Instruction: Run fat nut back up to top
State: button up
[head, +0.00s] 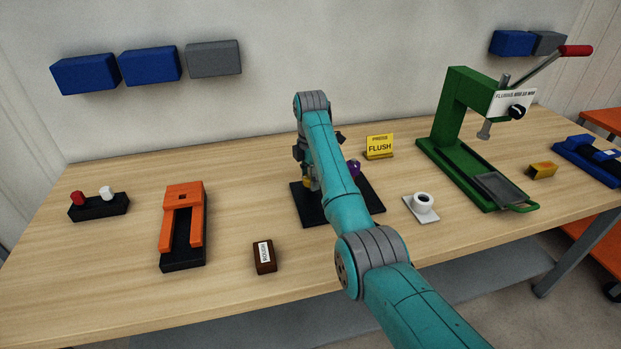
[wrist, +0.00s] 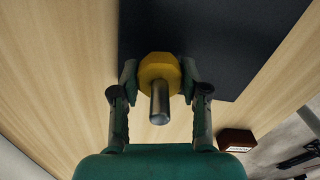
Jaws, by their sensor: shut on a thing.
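The fat nut (wrist: 159,70) is yellow and many-sided, and sits around a grey metal post in the wrist view. The post (wrist: 159,106) sticks out through it toward the camera. My gripper (wrist: 159,76) has one finger on each side of the nut and is shut on it. In the head view a small bit of yellow (head: 306,183) shows beside my gripper, mostly hidden by my arm. The black base plate (wrist: 200,30) lies below the nut; it also shows in the head view (head: 312,215).
A purple knob (head: 354,168) is close to the right of my arm. A yellow sign (head: 380,146) stands behind. Bare wood lies left of the plate.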

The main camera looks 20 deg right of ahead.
jog(key=n, duration=0.6)
jog(key=shift+s+f+n, duration=0.1)
jog(key=shift+f+n, duration=0.15)
jog(key=shift+n, duration=0.05)
jog(key=n, duration=0.5)
jog(key=shift+n, duration=0.3)
jog(key=o, duration=1.1)
jog(key=shift+o, duration=0.2)
jog(key=shift+r, duration=0.1)
jog(key=shift+r, duration=0.1)
